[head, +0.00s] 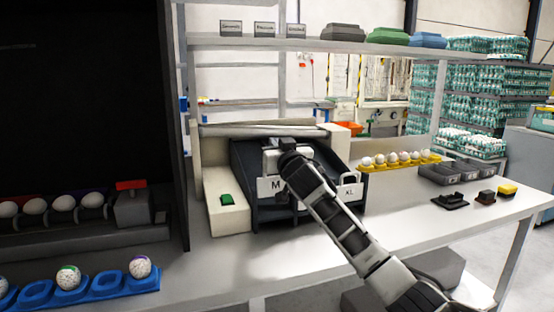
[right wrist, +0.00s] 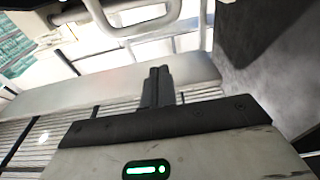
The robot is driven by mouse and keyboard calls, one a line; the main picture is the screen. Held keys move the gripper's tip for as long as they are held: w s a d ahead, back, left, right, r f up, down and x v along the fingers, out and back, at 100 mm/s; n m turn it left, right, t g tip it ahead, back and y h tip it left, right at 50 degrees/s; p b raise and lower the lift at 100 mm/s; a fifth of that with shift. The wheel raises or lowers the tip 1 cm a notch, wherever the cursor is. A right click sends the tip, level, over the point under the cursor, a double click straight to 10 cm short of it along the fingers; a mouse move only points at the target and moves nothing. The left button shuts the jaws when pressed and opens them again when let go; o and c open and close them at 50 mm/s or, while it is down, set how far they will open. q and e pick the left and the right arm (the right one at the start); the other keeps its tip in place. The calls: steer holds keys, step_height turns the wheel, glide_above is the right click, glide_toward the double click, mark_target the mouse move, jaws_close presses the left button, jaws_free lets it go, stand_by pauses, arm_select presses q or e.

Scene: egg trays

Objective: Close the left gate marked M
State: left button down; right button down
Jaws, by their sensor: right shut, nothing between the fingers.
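The gate marked M (head: 265,187) is a white plate at the front left of a dark sloped sorter (head: 245,165) in the head view. My right arm covers part of it, so its handle and exact position are hidden. The gate marked XL (head: 349,192) stands to its right, with a white loop handle. My right gripper (right wrist: 159,72) is shut and empty; in the head view its hand is over the sorter, above and behind the M plate. A white looped bar (right wrist: 125,22) lies beyond the fingertips in the right wrist view. My left gripper is out of view.
A white box with a green button (head: 227,199) stands left of the sorter. A yellow egg tray (head: 400,162) and grey bins (head: 455,172) are to the right. A blue egg tray (head: 110,285) is at lower left.

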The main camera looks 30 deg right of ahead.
mark_target(275, 181)
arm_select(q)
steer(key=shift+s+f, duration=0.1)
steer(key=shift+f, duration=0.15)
arm_select(e)
steer(key=f, duration=0.2)
steer(key=s+f, duration=0.1)
steer(key=f, duration=0.1)
steer(key=shift+a, duration=0.1)
